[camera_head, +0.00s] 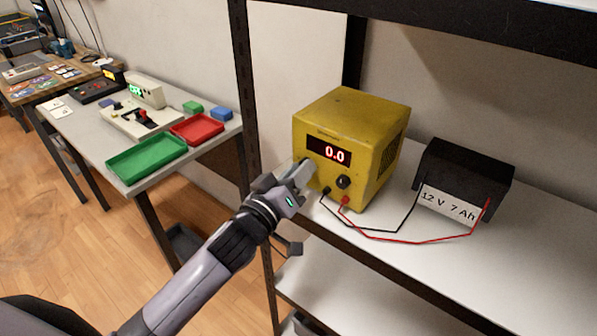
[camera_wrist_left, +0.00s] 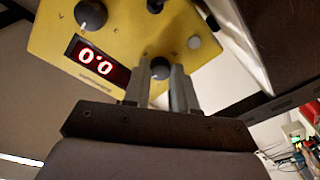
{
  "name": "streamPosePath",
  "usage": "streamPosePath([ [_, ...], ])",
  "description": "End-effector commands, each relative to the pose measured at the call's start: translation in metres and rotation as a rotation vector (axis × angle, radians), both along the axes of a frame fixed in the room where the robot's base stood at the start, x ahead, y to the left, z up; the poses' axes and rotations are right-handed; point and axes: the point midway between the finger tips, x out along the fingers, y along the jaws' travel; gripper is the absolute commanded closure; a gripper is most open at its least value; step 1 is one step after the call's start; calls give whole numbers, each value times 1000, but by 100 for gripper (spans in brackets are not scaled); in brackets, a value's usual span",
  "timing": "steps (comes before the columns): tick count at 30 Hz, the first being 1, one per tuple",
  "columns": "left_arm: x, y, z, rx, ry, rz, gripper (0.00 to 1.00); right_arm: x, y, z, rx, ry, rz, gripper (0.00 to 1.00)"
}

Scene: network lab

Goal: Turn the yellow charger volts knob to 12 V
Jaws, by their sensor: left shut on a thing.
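The yellow charger (camera_head: 330,125) stands on the white shelf, its display (camera_head: 329,152) lit red at 0.0. It also fills the top of the left wrist view (camera_wrist_left: 120,50), turned upside down. A dark knob (camera_head: 343,182) on the right of its front is free; it shows in the left wrist view (camera_wrist_left: 90,13) with a pale pointer mark. My left gripper (camera_head: 303,172) is at the front's left side. In the left wrist view its fingers (camera_wrist_left: 161,85) are shut on the other, smaller-looking knob (camera_wrist_left: 160,68). The knob lettering is too small to read surely.
A black 12 V 7 Ah battery (camera_head: 465,178) stands right of the charger. A black lead (camera_head: 365,228) and a red lead (camera_head: 410,241) run from the charger to it. A dark shelf post (camera_head: 245,100) rises left of the charger. A bench with trays (camera_head: 145,160) is farther left.

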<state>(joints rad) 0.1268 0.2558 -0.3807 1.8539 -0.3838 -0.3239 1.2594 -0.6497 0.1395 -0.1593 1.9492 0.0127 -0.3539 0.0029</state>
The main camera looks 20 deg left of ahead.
Motion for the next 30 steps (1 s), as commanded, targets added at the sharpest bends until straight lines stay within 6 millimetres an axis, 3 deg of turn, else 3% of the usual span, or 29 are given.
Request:
streamPosePath([
  [30, 2, 4, -3, 912, -328, -1, 100, 0, 0, 0, 0, 0, 0, 57],
])
